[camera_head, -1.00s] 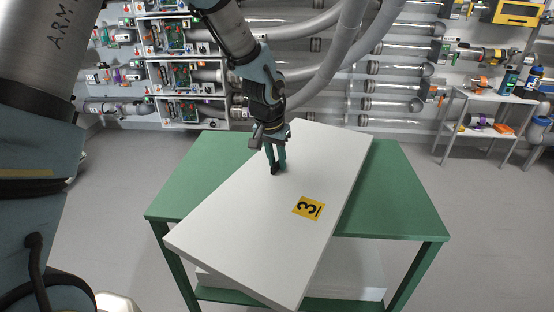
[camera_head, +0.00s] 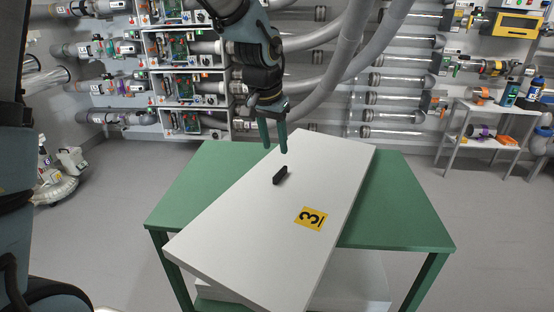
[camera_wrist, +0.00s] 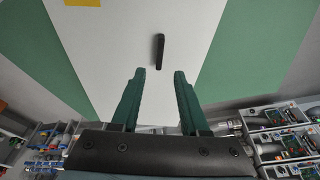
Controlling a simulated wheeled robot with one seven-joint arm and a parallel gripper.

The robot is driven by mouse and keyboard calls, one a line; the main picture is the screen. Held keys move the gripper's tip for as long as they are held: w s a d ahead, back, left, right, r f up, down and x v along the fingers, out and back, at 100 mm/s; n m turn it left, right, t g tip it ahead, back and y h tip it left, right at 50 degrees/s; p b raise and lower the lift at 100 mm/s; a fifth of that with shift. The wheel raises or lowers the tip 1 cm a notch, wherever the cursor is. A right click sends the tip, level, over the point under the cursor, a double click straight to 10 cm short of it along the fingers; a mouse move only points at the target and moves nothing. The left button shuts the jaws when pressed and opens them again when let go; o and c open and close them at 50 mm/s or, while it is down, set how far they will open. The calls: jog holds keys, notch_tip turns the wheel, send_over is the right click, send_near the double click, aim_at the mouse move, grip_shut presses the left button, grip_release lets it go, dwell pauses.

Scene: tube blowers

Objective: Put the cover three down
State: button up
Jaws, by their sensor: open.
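The white cover (camera_head: 250,230) with a yellow label marked 3 (camera_head: 311,217) lies flat on the green table (camera_head: 400,210), turned at an angle so one corner reaches past the table's front edge. Its black handle (camera_head: 280,175) stands up from its top. My gripper (camera_head: 274,137) is open and empty above and behind the handle, apart from it. In the wrist view the two green fingers (camera_wrist: 158,75) are spread, with the handle (camera_wrist: 158,51) beyond their tips and a piece of the yellow label (camera_wrist: 82,2) at the top edge.
White panels (camera_head: 365,280) rest on the table's lower shelf. A shelf unit with devices (camera_head: 185,75) and clear tubes (camera_head: 395,97) line the back wall. A small grey side table with bottles (camera_head: 490,110) stands at the right. The floor around the green table is clear.

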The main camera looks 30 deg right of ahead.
jog(key=w+a+n+y, duration=0.1)
jog(key=w+a+n, duration=0.2)
jog(key=a, duration=0.9)
jog(key=w+a+n+y, duration=0.1)
jog(key=w+a+n, duration=0.25)
jog(key=a, duration=0.75)
jog(key=s+a+f+n, duration=0.1)
jog(key=s+a+n, duration=0.1)
jog(key=a, duration=0.6)
jog(key=s+a+f+n, duration=0.2)
jog(key=s+a, duration=0.1)
jog(key=a, duration=0.6)
jog(key=shift+a+f+n, duration=0.15)
jog(key=shift+n, duration=0.2)
jog(key=shift+s, duration=0.1)
jog(key=shift+r+p, duration=0.5)
jog(key=shift+r, duration=0.1)
